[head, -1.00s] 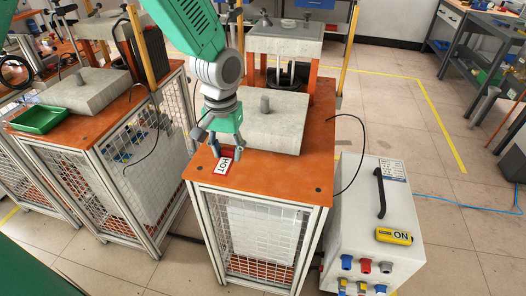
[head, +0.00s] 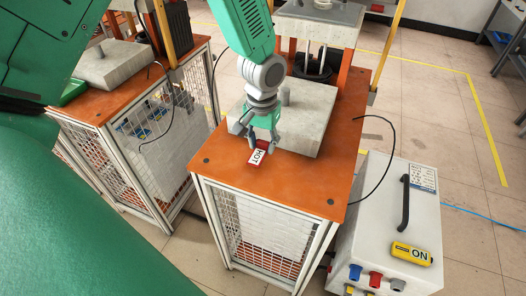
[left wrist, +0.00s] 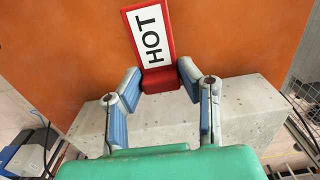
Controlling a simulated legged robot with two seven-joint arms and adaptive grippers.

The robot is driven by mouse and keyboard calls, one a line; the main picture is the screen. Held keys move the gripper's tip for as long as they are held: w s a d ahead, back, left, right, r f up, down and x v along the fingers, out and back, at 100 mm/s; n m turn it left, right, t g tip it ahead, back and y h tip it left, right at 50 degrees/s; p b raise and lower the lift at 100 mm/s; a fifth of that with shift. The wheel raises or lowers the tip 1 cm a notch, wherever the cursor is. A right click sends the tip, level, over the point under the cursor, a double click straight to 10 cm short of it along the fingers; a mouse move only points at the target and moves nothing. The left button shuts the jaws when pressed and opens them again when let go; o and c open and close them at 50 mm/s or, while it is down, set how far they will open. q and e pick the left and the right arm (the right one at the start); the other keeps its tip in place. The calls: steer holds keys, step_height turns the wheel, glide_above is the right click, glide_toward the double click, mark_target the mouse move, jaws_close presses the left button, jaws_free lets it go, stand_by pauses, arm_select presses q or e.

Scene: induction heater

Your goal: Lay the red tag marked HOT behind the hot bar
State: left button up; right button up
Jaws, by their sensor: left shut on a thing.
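The red tag (head: 257,157) has a white face marked HOT. My left gripper (head: 262,141) is shut on one end of it, over the front left part of the orange tabletop (head: 300,185). In the left wrist view the fingers (left wrist: 162,82) pinch the red end of the tag (left wrist: 151,38). I cannot tell whether the tag touches the tabletop. A short grey bar (head: 285,92) stands upright on the pale block (head: 308,125), behind the tag in the head view. I cannot tell whether it is hot. My right gripper is not in view.
A press-like stand (head: 322,15) with a dark coil (head: 315,65) stands behind the block. A white box (head: 390,225) with a yellow ON label is on the floor at right. A second bench (head: 120,85) is at left. The front tabletop is clear.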

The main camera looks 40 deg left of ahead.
mark_target(264, 148)
arm_select(q)
steer(key=shift+d+f, duration=0.2)
steer(key=shift+f, duration=0.55)
steer(key=shift+d+f, duration=0.2)
steer(key=shift+f, duration=0.55)
steer(key=shift+a, duration=0.15)
steer(key=o, duration=0.9)
steer(key=shift+a+f, duration=0.15)
steer(key=shift+a, duration=0.1)
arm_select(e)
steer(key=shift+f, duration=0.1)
arm_select(q)
steer(key=shift+d, duration=0.25)
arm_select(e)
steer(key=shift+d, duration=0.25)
arm_select(q)
steer(key=shift+r, duration=0.4)
step_height(264, 148, up, 12)
steer(key=shift+f, duration=0.2)
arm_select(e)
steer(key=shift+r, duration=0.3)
arm_select(q)
steer(key=shift+a, duration=0.1)
